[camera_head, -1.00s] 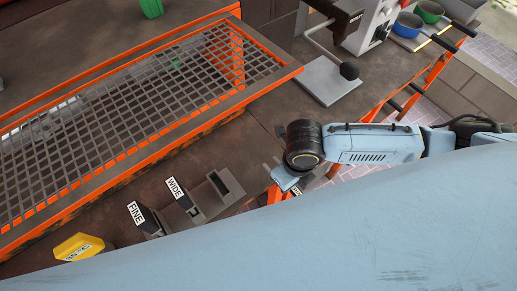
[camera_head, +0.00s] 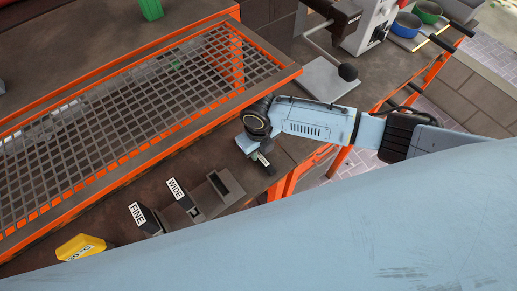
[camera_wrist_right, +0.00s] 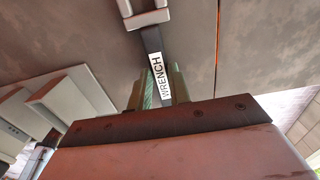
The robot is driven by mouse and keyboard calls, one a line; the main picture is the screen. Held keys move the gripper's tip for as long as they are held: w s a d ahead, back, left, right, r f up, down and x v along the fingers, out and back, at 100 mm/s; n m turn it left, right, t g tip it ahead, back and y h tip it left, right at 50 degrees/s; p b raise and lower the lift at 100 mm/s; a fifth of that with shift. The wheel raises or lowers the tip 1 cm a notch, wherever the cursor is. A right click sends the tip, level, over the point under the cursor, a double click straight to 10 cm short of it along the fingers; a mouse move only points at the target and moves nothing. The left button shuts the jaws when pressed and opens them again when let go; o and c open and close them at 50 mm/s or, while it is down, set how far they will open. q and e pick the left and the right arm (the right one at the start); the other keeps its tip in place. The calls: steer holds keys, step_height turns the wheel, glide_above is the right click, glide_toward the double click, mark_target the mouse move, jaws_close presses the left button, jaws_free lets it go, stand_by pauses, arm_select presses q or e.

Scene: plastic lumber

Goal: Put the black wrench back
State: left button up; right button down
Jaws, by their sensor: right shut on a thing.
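My right gripper (camera_head: 262,160) is shut on the black wrench (camera_wrist_right: 151,41), which bears a white WRENCH label. The right wrist view shows the wrench's handle between the two fingers and its pale metal head beyond them. In the head view the gripper is above the bench near its front edge, right of and a little behind the grey holder (camera_head: 208,205). The holder has an open, empty slot (camera_head: 221,184) at its right end. Black pieces labelled WIDE (camera_head: 178,192) and FINE (camera_head: 141,216) stand in it to the left. My left gripper is out of view.
An orange-framed mesh panel (camera_head: 120,130) lies close behind the holder and the gripper. A yellow object (camera_head: 80,246) is at the lower left. A grey plate (camera_head: 325,80) and a machine stand at the back right. Bare bench lies between the holder and the gripper.

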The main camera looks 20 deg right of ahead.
mark_target(259, 155)
steer(key=c, duration=1.3)
jaws_free()
step_height(259, 155, up, 8)
steer(key=shift+f, duration=0.25)
